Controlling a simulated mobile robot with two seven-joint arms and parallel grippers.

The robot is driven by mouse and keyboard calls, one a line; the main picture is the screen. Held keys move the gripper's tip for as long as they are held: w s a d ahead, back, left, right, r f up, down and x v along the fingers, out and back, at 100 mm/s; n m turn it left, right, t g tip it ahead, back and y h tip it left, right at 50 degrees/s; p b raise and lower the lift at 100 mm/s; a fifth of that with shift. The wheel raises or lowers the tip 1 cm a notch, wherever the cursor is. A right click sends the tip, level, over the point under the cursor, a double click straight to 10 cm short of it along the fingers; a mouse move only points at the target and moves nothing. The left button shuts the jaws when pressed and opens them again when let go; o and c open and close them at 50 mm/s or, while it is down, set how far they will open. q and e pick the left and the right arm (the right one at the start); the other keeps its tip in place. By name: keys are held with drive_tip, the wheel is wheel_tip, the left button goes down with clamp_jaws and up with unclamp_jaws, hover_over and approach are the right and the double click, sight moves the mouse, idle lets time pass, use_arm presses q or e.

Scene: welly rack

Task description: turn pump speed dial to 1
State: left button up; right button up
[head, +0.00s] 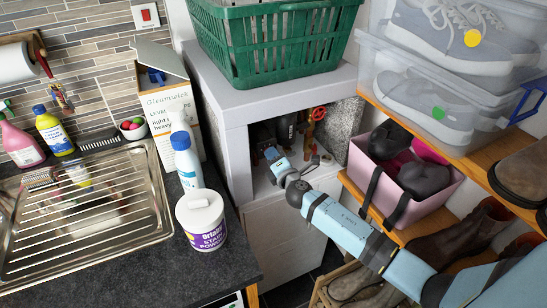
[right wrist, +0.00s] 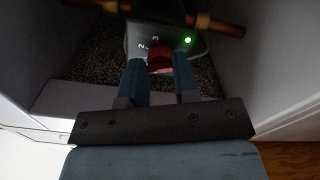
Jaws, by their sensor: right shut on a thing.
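The pump (right wrist: 200,47) is a grey body with a lit green light and the numbers 2 and 3 showing on its face. Its red speed dial (right wrist: 160,57) sits between the two blue fingers of my right gripper (right wrist: 160,68), which is shut on it. The dial's pointer and the number 1 cannot be made out. In the head view my right gripper (head: 271,154) reaches into the open grey cabinet, where the dial is hidden. My left gripper is not in view.
The grey cabinet (head: 228,113) has close side walls around my right arm. A copper pipe (right wrist: 95,5) crosses above the pump. A red valve wheel (head: 318,113) is inside at right. A green basket (head: 275,75) stands on top; a pink box (head: 435,200) is at right.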

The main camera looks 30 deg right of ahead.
drive_tip(key=o, duration=0.9)
drive_tip(key=s, duration=0.4)
drive_tip(key=s+b, duration=0.1)
drive_tip(key=s, duration=0.4)
drive_tip(key=s+b, duration=0.1)
drive_tip(key=s, duration=0.4)
drive_tip(key=shift+a, duration=0.35)
drive_tip(key=shift+w, duration=0.1)
drive_tip(key=s+a+f+m+g+y+p, duration=0.1)
drive_tip(key=s+a+f+m+g, duration=0.1)
drive_tip(key=s+a+f+m, duration=0.2)
drive_tip(key=s+a+f+m+g+y+p, duration=0.1)
drive_tip(key=s+a+f+m, duration=0.3)
drive_tip(key=s+m, duration=0.4)
drive_tip(key=s+a+f+m+g+y+p, duration=0.1)
drive_tip(key=s+a+f+m+g, duration=0.3)
drive_tip(key=s, duration=0.5)
drive_tip(key=shift+a+f+m+y, duration=0.25)
drive_tip(key=shift+f+m+y, duration=0.1)
drive_tip(key=shift+m, duration=0.35)
drive_tip(key=shift+a+f+m+y, duration=0.25)
drive_tip(key=shift+f+m, duration=0.1)
drive_tip(key=shift+m, duration=0.35)
